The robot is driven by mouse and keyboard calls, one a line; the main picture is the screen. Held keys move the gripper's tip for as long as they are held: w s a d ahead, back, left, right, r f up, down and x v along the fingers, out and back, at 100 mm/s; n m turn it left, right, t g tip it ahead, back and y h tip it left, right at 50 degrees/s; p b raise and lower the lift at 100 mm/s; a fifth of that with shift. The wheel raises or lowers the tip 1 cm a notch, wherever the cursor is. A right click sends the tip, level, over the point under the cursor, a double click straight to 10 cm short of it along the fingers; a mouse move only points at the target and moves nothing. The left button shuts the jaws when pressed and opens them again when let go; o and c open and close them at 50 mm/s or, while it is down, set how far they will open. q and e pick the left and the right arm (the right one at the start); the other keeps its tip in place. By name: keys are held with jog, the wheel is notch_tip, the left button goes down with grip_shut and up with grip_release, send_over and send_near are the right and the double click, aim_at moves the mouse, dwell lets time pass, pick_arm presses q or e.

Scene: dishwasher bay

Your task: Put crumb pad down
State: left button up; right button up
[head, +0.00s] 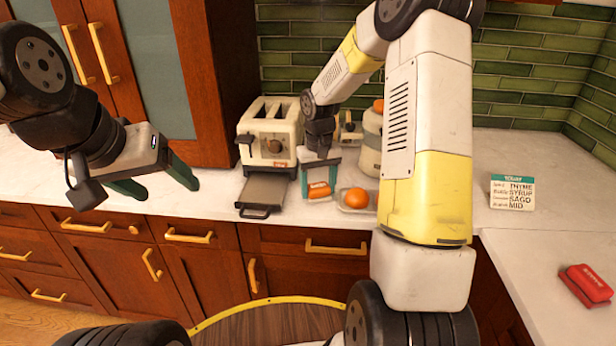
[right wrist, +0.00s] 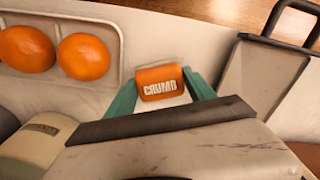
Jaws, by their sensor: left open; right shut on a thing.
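The crumb pad (head: 319,191) is a small orange block; in the right wrist view the pad (right wrist: 161,76) shows white "CRUMB" lettering. My right gripper (head: 320,184) points down over the counter and is shut on the pad, its green fingers on either side of it. I cannot tell whether the pad touches the counter. The cream toaster (head: 278,153) stands just left of the gripper, with its grey crumb tray (head: 256,194) pulled out at the front. My left gripper (head: 160,188) is open and empty, in front of the counter at the left.
A shallow tray (head: 345,208) with oranges (head: 355,197) lies just right of the pad. A cream container (head: 370,145) stands behind it, partly hidden by my arm. Counter left of the toaster is clear.

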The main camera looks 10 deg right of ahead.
aim_at(318, 186)
jog(key=shift+f, duration=0.15)
jog(key=o, duration=1.2)
notch_tip(318, 186, up, 12)
jog(key=shift+s+a+r+m+t+y, duration=0.1)
jog(key=shift+s+a+r+t+y, duration=0.25)
jog(key=shift+s+r+t, duration=2.4)
jog(key=shift+s+a+r+m+g+y, duration=0.1)
jog(key=shift+s+a+r+g+y, duration=0.45)
jog(key=shift+s, duration=4.8)
jog(key=shift+s+a+r+m+t+y, duration=0.15)
jog(key=shift+s+r+t, duration=1.2)
jog(key=shift+s, duration=2.7)
jog(key=shift+r+g, duration=0.4)
jog(key=shift+g, duration=0.05)
